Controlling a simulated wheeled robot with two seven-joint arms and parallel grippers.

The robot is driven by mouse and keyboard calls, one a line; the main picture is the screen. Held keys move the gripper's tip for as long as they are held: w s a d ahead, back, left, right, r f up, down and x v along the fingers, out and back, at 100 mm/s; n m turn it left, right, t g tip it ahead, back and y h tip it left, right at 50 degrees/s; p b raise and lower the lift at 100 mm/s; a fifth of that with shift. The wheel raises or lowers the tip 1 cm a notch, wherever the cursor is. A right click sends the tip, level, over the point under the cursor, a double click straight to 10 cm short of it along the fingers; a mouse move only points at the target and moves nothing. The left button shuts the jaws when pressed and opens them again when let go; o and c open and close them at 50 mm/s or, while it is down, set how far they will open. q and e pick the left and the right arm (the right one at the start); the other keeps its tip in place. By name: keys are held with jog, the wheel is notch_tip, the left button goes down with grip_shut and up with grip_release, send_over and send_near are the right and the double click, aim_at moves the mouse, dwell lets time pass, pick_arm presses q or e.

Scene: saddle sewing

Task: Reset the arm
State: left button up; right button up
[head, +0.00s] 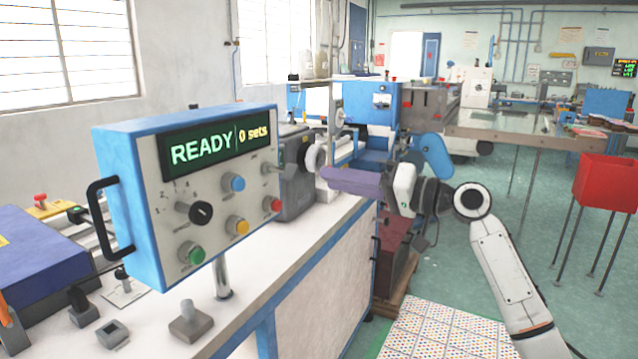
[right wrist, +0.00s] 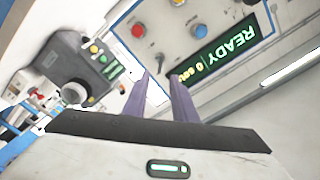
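My right arm comes in from the lower right of the head view. Its purple-fingered right gripper (head: 328,175) points left, over the right edge of the white bench. In the right wrist view the two fingers of the right gripper (right wrist: 160,80) stand apart with nothing between them, so it is open and empty. The blue and white control box (head: 140,185) is to its left in the head view, apart from the fingers. The display (head: 218,146) reads "READY" and "0 sets". The box's face also shows in the right wrist view (right wrist: 165,45). My left gripper is out of view.
The white bench (head: 265,265) carries the control box on a post and a grey machine (head: 298,170) behind it. A red bin (head: 605,182) on legs stands at the right. A dotted mat (head: 440,330) lies on the floor. Green floor is open between them.

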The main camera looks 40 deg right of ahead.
jog(key=shift+s+d, duration=0.2)
jog(key=shift+s, duration=0.4)
jog(key=s+a+f+g+h, duration=0.1)
jog(key=a+f+g, duration=0.15)
jog(key=f, duration=0.85)
jog(key=s+a+f+n+g+h, duration=0.1)
jog(key=a+f+h, duration=0.15)
jog(key=f, duration=0.95)
jog(key=s+a+f+g, duration=0.1)
jog(key=a+f+g, duration=0.15)
jog(key=f, duration=0.85)
jog(key=s+a+f+n+g+h, duration=0.1)
jog(key=s+a+f+n, duration=0.2)
jog(key=s+a+f, duration=0.9)
jog(key=s+a+f+n+g, duration=0.1)
jog(key=s+a+f+n, duration=0.1)
jog(key=s+a+f, duration=0.4)
jog(key=s+a, duration=0.3)
jog(key=s, duration=0.1)
jog(key=shift+a+n, duration=0.2)
jog(key=shift+n, duration=0.2)
jog(key=shift+d+f, duration=0.1)
